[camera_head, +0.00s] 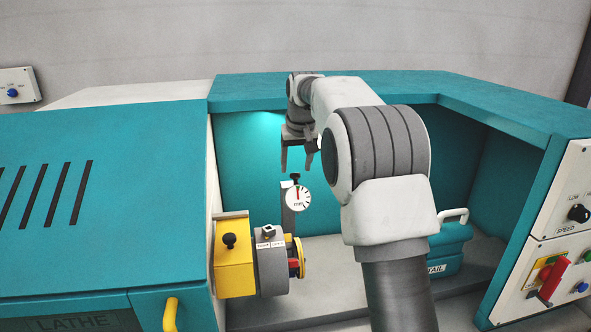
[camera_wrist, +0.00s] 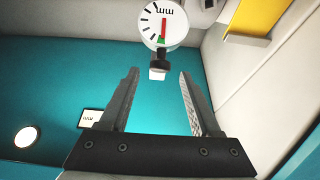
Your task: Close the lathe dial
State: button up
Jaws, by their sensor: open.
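The dial (camera_head: 298,199) is a round white gauge with black marks and a red needle, on a grey upright inside the lathe's bay. A short dark knob stands on its top. In the wrist view the dial (camera_wrist: 165,22) shows upside down, with a dark stem and a small pale tip (camera_wrist: 158,74) pointing towards my gripper. My gripper (camera_head: 298,160) is open and empty, fingers down, a little above the dial. In the wrist view my gripper (camera_wrist: 159,76) has its fingertips apart on either side of the pale tip; whether they touch it I cannot tell.
The yellow block with a black knob (camera_head: 230,241) and the grey chuck (camera_head: 270,265) stand below left of the dial. A teal tailstock (camera_head: 450,246) with a white handle is at right. The control panel (camera_head: 560,240) is far right. A teal top edge (camera_head: 330,85) spans behind.

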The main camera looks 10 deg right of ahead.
jog(key=shift+x, duration=1.3)
grip_shut()
jog(key=shift+r, duration=0.1)
dwell(0.4)
